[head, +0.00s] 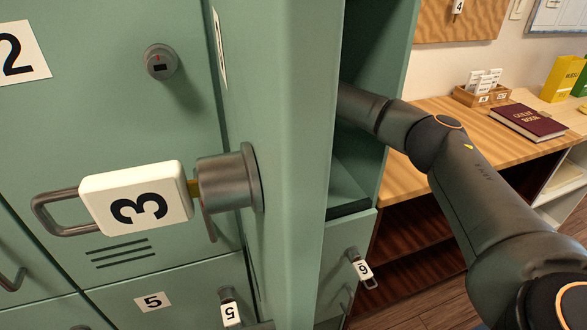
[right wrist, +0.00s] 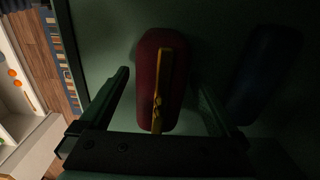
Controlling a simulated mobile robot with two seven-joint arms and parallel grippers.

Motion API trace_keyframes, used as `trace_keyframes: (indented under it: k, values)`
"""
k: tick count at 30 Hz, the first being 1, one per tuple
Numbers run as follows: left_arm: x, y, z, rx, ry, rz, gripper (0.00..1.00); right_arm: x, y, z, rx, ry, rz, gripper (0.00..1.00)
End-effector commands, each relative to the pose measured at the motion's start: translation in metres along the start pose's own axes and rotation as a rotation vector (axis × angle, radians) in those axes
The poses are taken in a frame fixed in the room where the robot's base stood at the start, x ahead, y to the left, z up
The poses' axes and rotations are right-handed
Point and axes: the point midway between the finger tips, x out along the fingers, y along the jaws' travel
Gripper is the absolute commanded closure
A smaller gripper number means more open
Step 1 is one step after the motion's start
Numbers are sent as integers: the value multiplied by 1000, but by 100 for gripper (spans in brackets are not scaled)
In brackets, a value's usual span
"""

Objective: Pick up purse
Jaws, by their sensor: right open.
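The purse (right wrist: 148,75) shows in the right wrist view as a dark red, rounded item with a gold strip along its middle. It is inside a dim green locker compartment. My right gripper (right wrist: 163,84) is open, with one finger on each side of the purse. I cannot tell whether either finger touches it. In the head view my right arm reaches into the open locker (head: 352,185), and the locker's edge hides the gripper and the purse. My left gripper is not in view.
A dark bluish shape (right wrist: 265,70) lies right of the purse. A wooden desk (head: 430,165) holds a guest book (head: 528,122) at the right.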

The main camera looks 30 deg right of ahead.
Motion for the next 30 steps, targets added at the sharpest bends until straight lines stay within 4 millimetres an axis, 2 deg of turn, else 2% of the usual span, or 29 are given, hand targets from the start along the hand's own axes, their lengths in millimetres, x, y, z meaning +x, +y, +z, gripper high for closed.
trace_keyframes:
  k: [3, 9, 30]
  values:
    - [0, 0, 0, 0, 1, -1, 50, 7, 0, 0, 0, 1, 0, 3]
    - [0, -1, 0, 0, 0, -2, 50, 7, 0, 0, 0, 1, -1, 3]
    - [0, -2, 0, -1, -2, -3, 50, 7, 0, 0, 0, 0, -1, 81]
